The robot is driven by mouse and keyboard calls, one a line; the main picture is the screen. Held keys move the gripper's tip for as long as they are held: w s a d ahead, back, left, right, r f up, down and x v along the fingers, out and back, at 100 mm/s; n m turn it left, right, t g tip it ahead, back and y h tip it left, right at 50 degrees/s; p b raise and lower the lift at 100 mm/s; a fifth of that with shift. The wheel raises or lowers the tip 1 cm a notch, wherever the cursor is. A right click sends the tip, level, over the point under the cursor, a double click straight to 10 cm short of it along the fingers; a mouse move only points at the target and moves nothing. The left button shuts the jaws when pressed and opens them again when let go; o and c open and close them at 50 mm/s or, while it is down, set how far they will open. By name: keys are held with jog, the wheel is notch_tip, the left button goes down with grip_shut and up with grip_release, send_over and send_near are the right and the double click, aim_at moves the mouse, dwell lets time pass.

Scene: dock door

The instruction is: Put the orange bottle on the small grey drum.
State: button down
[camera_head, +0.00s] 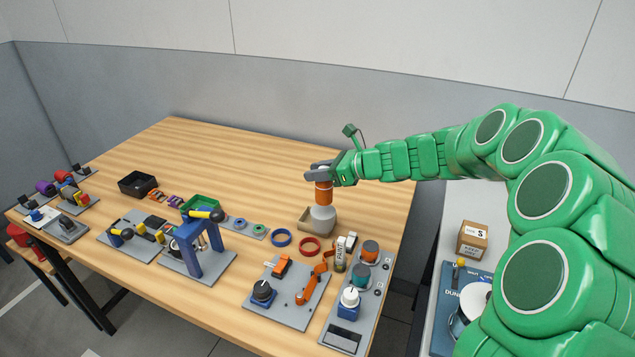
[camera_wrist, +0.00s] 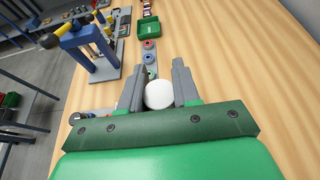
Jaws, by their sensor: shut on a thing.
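The orange bottle (camera_head: 323,193) is upright in my gripper (camera_head: 320,173), near the right end of the wooden table. My gripper is shut on its upper part. In the wrist view a round white top, the bottle's cap (camera_wrist: 159,95), sits between the two grey fingers (camera_wrist: 160,78). Directly below the bottle in the head view is a rounded light-grey body, which looks like the small grey drum (camera_head: 322,219). The bottle's base meets its top in the picture; I cannot tell whether they touch. The drum is hidden in the wrist view.
A tan open tray (camera_head: 305,222) is beside or around the drum. Blue (camera_head: 281,238) and red (camera_head: 311,246) rings, a white paint tube (camera_head: 340,255) and a knob panel (camera_head: 353,302) lie in front. A blue press stand (camera_head: 199,251) is left. The table's back is clear.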

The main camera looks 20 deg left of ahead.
jog(key=shift+w+a+f, duration=0.2)
jog(key=shift+w+f, duration=0.1)
jog(key=shift+f, duration=1.6)
jog(key=shift+f, duration=0.1)
jog(key=c, duration=0.8)
grip_release()
jog(key=shift+d, duration=0.15)
jog(key=v, duration=1.2)
